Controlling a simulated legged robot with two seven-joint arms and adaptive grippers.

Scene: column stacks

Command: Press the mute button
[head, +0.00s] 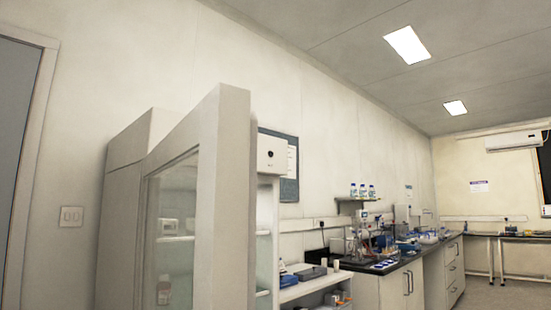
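I cannot make out a button marked mute in the head view. A white box (272,153) with a small dark mark on its front is high beside the cabinet's front edge; I cannot tell whether it carries a button. A pale double wall switch plate (71,216) is on the wall at the left, between the door and the cabinet. Neither of my grippers is in view.
A tall glass-fronted cabinet (219,200) stands close at centre left. A grey door (18,150) is at the far left. Open shelves (312,287) and a dark-topped lab bench (400,262) with bottles and equipment run along the wall. Floor (490,297) shows at lower right.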

